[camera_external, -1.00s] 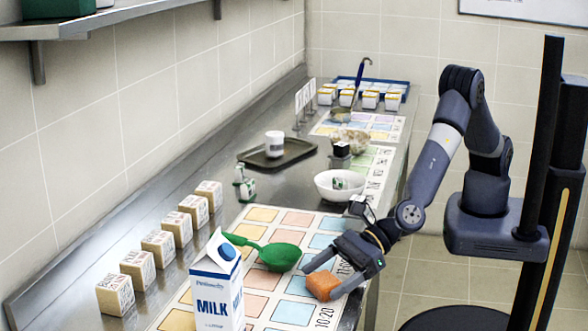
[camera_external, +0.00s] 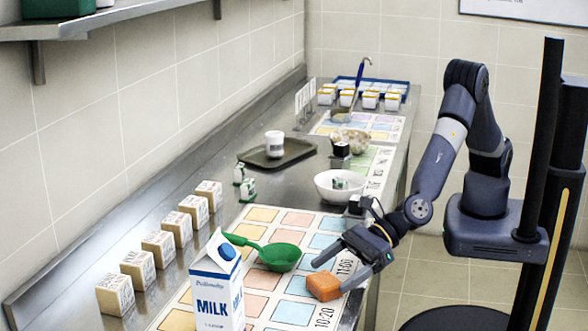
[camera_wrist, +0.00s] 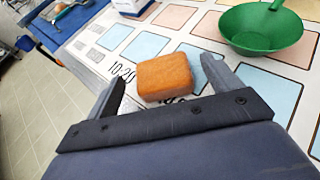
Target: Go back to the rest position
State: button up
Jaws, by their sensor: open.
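My gripper (camera_external: 333,271) is open over the right edge of the colored chart mat (camera_external: 297,218). An orange-brown block (camera_external: 323,286) lies on the mat just in front of the fingers. In the wrist view the block (camera_wrist: 165,76) sits between and slightly beyond the two fingertips of my gripper (camera_wrist: 160,85), with a gap on either side. I cannot tell in the external view whether a finger touches it.
A green ladle (camera_external: 279,257) and a milk carton (camera_external: 217,285) are left of the block. A white bowl (camera_external: 338,187) stands behind my gripper. Several tan boxes (camera_external: 158,247) line the wall side. A tray (camera_external: 265,157) with a cup is farther back.

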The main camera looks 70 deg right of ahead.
aim_at(321, 280)
jog(key=p+x, duration=0.1)
jog(key=x, duration=0.4)
jog(key=shift+w, duration=0.1)
jog(key=shift+w+a+r, duration=0.1)
jog(key=shift+a, duration=0.1)
notch_tip(321, 280, up, 10)
jog(key=shift+r+p, duration=0.15)
jog(key=shift+p, duration=1.1)
jog(key=w+d+r+m+t+h+p, duration=0.25)
jog(key=w+d, duration=0.45)
jog(key=d, duration=0.6)
jog(key=w+d+r+m+t+h+p, duration=0.1)
jog(key=w+d+r+m+h+p, duration=0.15)
jog(key=w+d, duration=0.8)
jog(key=s+d+r+m+h+p, duration=0.1)
jog(key=d+r+m+h+p, duration=0.1)
jog(key=d, duration=1)
jog(key=s+d+r+m+h+p, duration=0.2)
jog(key=d+h+p, duration=0.1)
jog(key=d, duration=1)
jog(key=s+d+r+m+h+p, duration=0.2)
jog(key=d+m+h+p, duration=0.1)
jog(key=d, duration=1)
jog(key=shift+r+p, duration=0.3)
jog(key=shift+p, duration=0.1)
jog(key=shift+s, duration=0.1)
